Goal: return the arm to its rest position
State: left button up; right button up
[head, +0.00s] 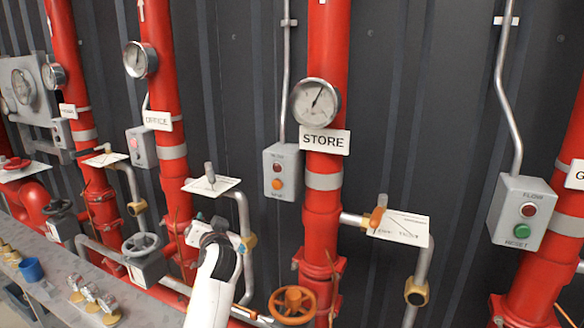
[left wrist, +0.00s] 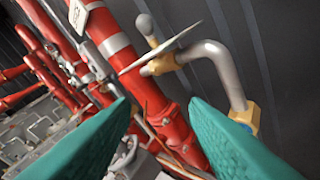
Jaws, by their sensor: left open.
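My left arm (head: 212,285) reaches up from the bottom of the head view. Its gripper (head: 207,230) is in front of the OFFICE red pipe (head: 171,152), below a grey-handled valve lever (head: 210,172) and its white plate; the arm mostly hides the fingers. In the left wrist view the two teal fingers of the gripper (left wrist: 158,118) are spread apart with nothing held between them. Beyond them are a red pipe (left wrist: 125,62), a grey lever (left wrist: 147,28) and a bent grey pipe (left wrist: 212,52). My right gripper is not in view.
A grey handwheel (head: 141,244) is left of the arm.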

pick_arm(q)
jog(key=s+a+f+g+h, duration=0.25)
jog(key=s+f+g, duration=0.25)
jog(key=s+f, duration=1.35)
jog(key=s+d+f+g+h, duration=0.2)
jog(key=s, duration=0.7)
jog(key=s+d+f+g+h, duration=0.1)
jog(key=s+d+f+g, duration=0.15)
jog(key=s, duration=0.75)
jog(key=s+d+f+g+h, duration=0.1)
jog(key=s+f+g+h, duration=0.15)
jog(key=s, duration=0.65)
notch_tip(320, 180, down, 26)
jog(key=s, duration=0.1)
jog(key=s+a+f+m+g+y, duration=0.1)
jog(key=s+a+f+g, duration=0.1)
jog(key=s+f, duration=1.4)
jog(key=shift+s+a+f, duration=0.15)
jog(key=shift+s+a, duration=0.15)
jog(key=shift+a, duration=0.05)
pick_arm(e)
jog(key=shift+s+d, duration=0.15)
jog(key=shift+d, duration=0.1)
